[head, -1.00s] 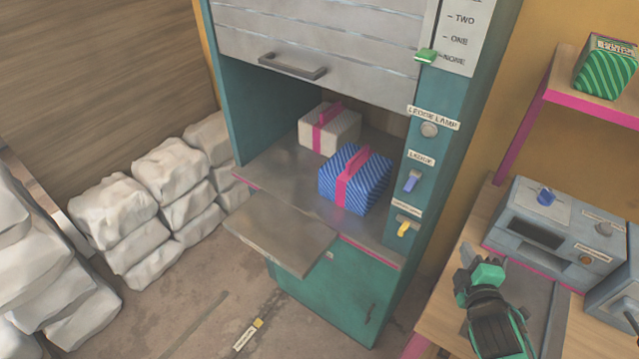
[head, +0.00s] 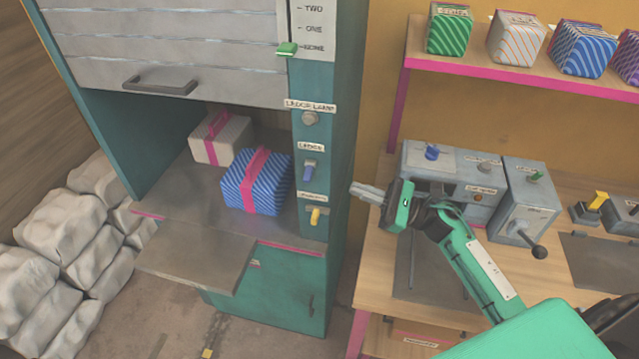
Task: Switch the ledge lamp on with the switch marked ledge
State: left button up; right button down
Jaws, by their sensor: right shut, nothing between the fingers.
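The blue switch (head: 308,170) sits on the teal post of the cabinet, under a label reading LEDGE (head: 311,147). Its lever hangs downward. Above it is the ledge lamp (head: 309,118), a round grey lens under the label LEDGE LAMP; it looks unlit. A yellow switch (head: 315,216) sits below, under a label too small to read. My right gripper (head: 355,191) is shut and empty. It points left, to the right of the post, at a height in the picture between the blue and yellow switches, and appears apart from both. My left gripper is not in view.
On the cabinet's metal ledge (head: 185,200) stand a blue striped box (head: 258,183) and a white box (head: 222,140) with pink straps. A wooden bench (head: 377,290) with grey machines (head: 455,172) is at right, below a shelf (head: 420,62) of striped boxes. White sacks (head: 60,215) are at left.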

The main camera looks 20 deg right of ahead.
aim_at(308, 174)
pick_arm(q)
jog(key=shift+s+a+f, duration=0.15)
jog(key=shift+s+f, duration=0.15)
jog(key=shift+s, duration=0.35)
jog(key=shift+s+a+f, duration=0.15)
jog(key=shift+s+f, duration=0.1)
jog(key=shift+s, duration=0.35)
pick_arm(e)
jog(key=n+g, duration=0.1)
jog(key=n, duration=0.1)
jog(key=n+g, duration=0.1)
jog(key=shift+s+f+g+y, duration=0.3)
jog(key=shift+s+f+y, duration=0.05)
jog(key=shift+s+y, duration=0.05)
